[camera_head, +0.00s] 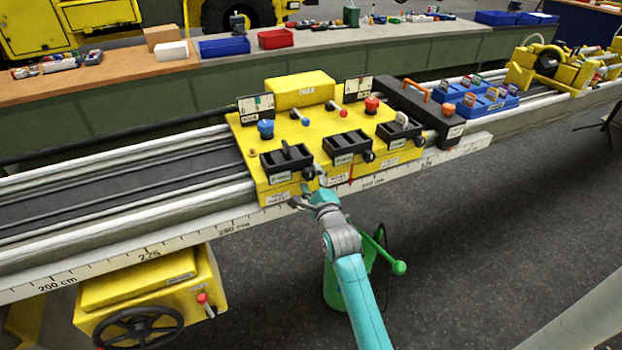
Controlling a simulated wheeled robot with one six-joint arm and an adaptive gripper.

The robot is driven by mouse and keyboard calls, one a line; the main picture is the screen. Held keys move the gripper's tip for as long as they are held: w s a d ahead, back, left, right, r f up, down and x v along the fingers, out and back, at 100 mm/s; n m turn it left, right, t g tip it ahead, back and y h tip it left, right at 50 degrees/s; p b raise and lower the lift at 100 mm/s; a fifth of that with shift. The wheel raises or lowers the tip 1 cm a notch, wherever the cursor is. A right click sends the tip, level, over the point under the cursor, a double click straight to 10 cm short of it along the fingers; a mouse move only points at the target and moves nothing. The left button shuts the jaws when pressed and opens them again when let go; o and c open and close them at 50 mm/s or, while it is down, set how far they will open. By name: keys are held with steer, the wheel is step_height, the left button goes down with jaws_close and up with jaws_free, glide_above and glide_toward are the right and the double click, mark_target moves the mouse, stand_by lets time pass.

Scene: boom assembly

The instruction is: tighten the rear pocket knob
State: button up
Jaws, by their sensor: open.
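A yellow carriage (258,133) on the boom carries three black pockets in a row: left (286,160), middle (348,145) and right (399,129). Each has a dark round knob at its front right: left knob (309,173), middle knob (368,156), right knob (418,141). The pocket labels are too small to read surely, so I cannot tell which knob is the rear one. My gripper (313,187) is just below and in front of the left knob, open. Contact with the knob cannot be told. The left pocket holds a dark upright piece; the right one holds a pale piece.
A blue knob (265,127), a red knob (372,104) and small levers stand on the carriage top. A ruler strip (150,254) runs along the boom's front edge. A green bin (338,287) stands below my arm. Blue trays (476,102) sit right of the carriage.

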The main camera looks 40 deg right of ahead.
steer(key=v, duration=1.1)
steer(key=shift+s, duration=0.25)
steer(key=shift+a+f, duration=0.1)
steer(key=shift+a, duration=0.05)
steer(key=s+a+f+n+y, duration=0.2)
steer(key=s+a+f+n, duration=0.2)
steer(key=s+a+n, duration=0.4)
steer(key=s+a+f+n+y, duration=0.2)
steer(key=s+a+f+n, duration=0.4)
steer(key=s, duration=0.5)
steer(key=s+a+r+n+g+y, duration=0.1)
steer(key=s+a+r+n, duration=0.1)
steer(key=s+a+n, duration=0.2)
steer(key=s+a+r+n+g+y, duration=0.1)
steer(key=s+a+r+n+y, duration=0.1)
steer(key=s+n, duration=0.8)
steer(key=s+a+r, duration=0.1)
steer(key=s, duration=0.4)
steer(key=shift+a, duration=0.35)
steer(key=shift+s+r, duration=0.1)
